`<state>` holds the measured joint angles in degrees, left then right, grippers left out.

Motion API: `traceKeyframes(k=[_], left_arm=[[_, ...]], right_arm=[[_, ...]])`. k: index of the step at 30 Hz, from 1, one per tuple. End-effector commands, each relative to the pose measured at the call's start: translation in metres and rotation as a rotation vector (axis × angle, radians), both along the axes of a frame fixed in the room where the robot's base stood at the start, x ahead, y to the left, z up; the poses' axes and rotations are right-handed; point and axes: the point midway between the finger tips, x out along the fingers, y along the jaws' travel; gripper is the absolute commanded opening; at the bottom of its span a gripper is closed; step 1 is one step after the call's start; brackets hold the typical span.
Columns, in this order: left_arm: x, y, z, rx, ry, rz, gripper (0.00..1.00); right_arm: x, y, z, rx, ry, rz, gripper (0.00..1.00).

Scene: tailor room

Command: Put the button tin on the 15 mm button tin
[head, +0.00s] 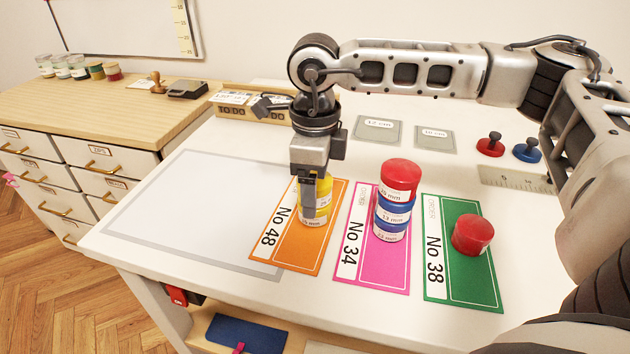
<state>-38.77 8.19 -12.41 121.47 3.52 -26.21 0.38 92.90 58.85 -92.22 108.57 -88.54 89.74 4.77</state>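My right gripper (312,200) comes down from above over the orange card No 48 (285,262). One dark finger is in front of the yellow button tin (325,192), and the other is hidden. I cannot tell whether the fingers press on it. The yellow shape looks like a stack, with a white label low down (316,221). My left gripper is not in view.
A grey-outlined area (190,215) at the table's left is clear. Behind stand a TO DO box (250,108), two grey cards (378,130), and a red (490,147) and a blue knobbed weight (527,152). A ruler (515,179) lies right. A drawer cabinet (95,140) stands left.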

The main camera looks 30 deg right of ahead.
Motion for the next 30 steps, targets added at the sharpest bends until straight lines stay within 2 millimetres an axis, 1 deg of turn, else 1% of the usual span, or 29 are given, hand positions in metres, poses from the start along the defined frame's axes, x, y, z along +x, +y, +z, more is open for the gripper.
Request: traceKeyframes(k=[7, 10, 11, 14, 21, 24, 27, 30], left_arm=[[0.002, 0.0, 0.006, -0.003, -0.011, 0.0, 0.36], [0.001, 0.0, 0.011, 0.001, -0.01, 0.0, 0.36], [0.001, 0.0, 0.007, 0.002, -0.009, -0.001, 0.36], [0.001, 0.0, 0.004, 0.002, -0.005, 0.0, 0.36], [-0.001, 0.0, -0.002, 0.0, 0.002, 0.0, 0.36], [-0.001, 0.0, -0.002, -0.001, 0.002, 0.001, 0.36], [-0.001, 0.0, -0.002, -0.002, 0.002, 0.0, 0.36], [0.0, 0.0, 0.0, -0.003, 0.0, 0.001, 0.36]], right_arm=[[0.0, 0.0, 0.001, 0.0, 0.0, 0.0, 0.72], [0.0, 0.0, 0.008, 0.0, -0.001, 0.0, 0.72], [0.001, 0.0, 0.009, 0.0, -0.003, -0.001, 0.72], [0.001, 0.0, 0.024, 0.001, -0.004, 0.0, 0.72], [0.001, 0.0, 0.077, 0.001, -0.006, 0.0, 0.72], [0.001, 0.001, 0.096, 0.001, -0.004, 0.001, 0.72], [0.0, 0.001, 0.111, 0.001, -0.003, 0.001, 0.72], [0.0, 0.001, 0.12, 0.001, -0.001, 0.001, 0.72]])
